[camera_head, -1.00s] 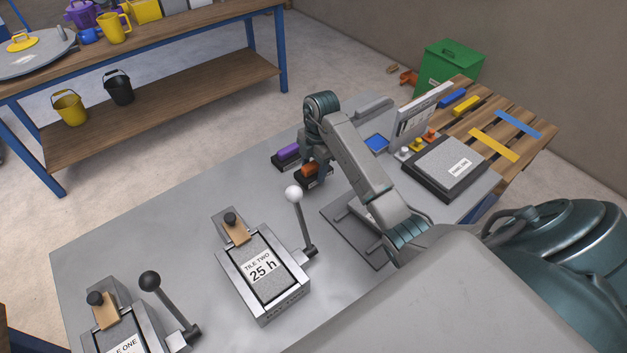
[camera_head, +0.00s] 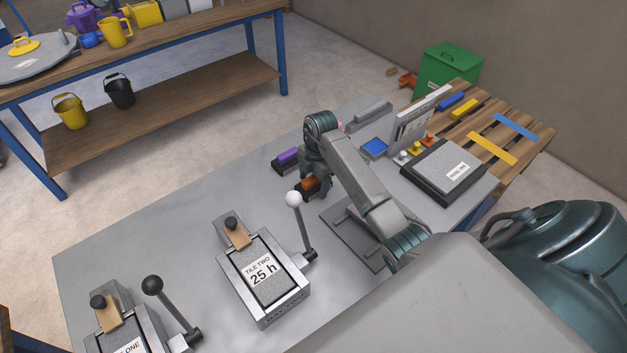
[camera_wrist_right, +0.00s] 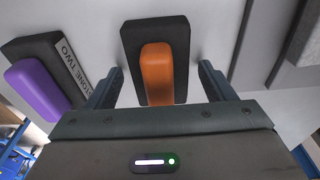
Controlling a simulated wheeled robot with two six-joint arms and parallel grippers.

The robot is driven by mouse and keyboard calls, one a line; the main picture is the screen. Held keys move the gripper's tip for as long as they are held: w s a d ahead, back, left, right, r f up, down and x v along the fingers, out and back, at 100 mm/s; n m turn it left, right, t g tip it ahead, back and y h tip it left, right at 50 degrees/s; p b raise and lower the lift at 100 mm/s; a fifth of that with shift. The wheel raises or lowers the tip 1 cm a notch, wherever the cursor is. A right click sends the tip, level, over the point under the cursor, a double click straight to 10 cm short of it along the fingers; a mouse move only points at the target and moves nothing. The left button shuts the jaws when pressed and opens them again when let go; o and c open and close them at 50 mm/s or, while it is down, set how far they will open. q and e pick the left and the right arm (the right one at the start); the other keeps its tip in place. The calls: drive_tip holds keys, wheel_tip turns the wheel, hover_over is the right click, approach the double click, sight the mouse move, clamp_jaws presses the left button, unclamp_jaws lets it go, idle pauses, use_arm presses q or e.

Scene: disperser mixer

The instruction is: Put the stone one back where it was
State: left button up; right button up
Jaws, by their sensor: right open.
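A block with an orange handle (camera_head: 309,184) on a dark base (camera_head: 301,190) sits on the grey table. In the right wrist view the orange handle (camera_wrist_right: 158,75) and its base (camera_wrist_right: 130,40) lie between my right fingers; no label shows on it. My right gripper (camera_head: 318,186) is open around the handle, with a gap on both sides. To its left in the wrist view is a purple-handled block (camera_wrist_right: 38,88) labelled STONE TWO; it also shows in the head view (camera_head: 288,156). My left gripper is not in view.
The TILE TWO press (camera_head: 262,285) with its white-knobbed lever (camera_head: 294,199) stands nearby. A second press (camera_head: 125,330) is further left. A dark grey plate (camera_head: 350,240) lies beside my right arm. A screen unit (camera_head: 374,148) is behind.

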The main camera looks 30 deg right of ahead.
drive_tip(key=shift+r, duration=0.25)
drive_tip(key=r, duration=0.1)
drive_tip(key=r+b, duration=0.1)
drive_tip(key=r, duration=0.2)
drive_tip(key=shift+w+d+b, duration=0.1)
drive_tip(key=shift+d+b, duration=0.2)
drive_tip(key=r+p, duration=0.1)
drive_tip(key=r, duration=0.1)
drive_tip(key=r+p, duration=0.3)
drive_tip(key=r, duration=0.1)
drive_tip(key=shift+d+r, duration=0.3)
drive_tip(key=shift+d+r+p, duration=0.1)
drive_tip(key=shift+r+p, duration=0.45)
drive_tip(key=shift+p, duration=0.15)
